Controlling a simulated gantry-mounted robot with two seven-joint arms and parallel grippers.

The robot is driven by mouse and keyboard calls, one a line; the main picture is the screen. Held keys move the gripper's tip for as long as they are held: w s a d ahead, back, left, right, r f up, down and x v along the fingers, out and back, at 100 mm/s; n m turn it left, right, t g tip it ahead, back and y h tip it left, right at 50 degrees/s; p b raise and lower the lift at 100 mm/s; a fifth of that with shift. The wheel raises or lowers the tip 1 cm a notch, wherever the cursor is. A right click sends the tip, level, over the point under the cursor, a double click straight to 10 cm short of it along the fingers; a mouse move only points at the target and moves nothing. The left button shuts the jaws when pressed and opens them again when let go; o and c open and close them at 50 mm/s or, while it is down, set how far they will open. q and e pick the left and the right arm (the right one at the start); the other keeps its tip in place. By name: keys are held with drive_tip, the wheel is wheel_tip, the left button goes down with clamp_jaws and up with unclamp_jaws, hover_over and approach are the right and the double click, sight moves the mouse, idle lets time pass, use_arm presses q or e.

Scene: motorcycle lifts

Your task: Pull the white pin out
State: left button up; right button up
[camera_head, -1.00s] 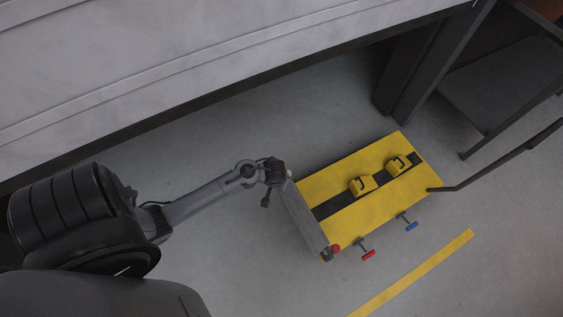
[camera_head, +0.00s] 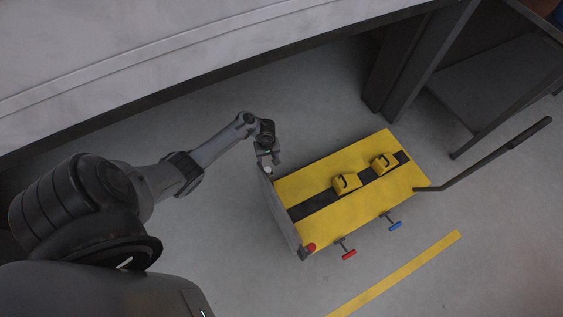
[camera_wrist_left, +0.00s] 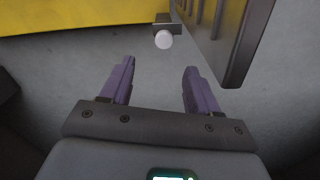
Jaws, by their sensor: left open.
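The white pin (camera_wrist_left: 163,40) shows its round white head in the left wrist view, beside the yellow lift and the dark upright plate. In the head view a small white spot at the lift's left corner (camera_head: 268,170) looks like the same pin. My left gripper (camera_head: 267,160) is right by that corner; in the left wrist view its two purple fingers (camera_wrist_left: 159,72) are apart and empty, with the pin head ahead of them and between their lines. The pin's shaft is hidden. The yellow motorcycle lift (camera_head: 375,205) lies on the floor. My right gripper is not in view.
The lift's grey end plate (camera_head: 282,215) stands close to the gripper. A red-handled pin (camera_head: 348,254), a blue-handled pin (camera_head: 395,226) and a red knob (camera_head: 311,247) are on the front side. A dark lever (camera_head: 485,163) sticks out right. A large grey platform (camera_head: 200,40) is behind.

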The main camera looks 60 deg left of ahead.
use_arm(q)
drive_tip(key=b, duration=0.4)
hover_over(267, 169)
wheel_tip(267, 169, down, 5)
drive_tip(key=shift+a+f, duration=0.1)
drive_tip(key=shift+a, duration=0.05)
wheel_tip(267, 169, down, 4)
drive_tip(key=b, duration=0.3)
drive_tip(key=shift+w+f, duration=0.15)
drive_tip(key=shift+f, duration=0.05)
drive_tip(key=shift+f+b, duration=0.6)
drive_tip(key=shift+b, duration=0.05)
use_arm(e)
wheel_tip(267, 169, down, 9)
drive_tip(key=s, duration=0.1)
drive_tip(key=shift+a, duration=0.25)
use_arm(q)
drive_tip(key=shift+c, duration=0.2)
clamp_jaws()
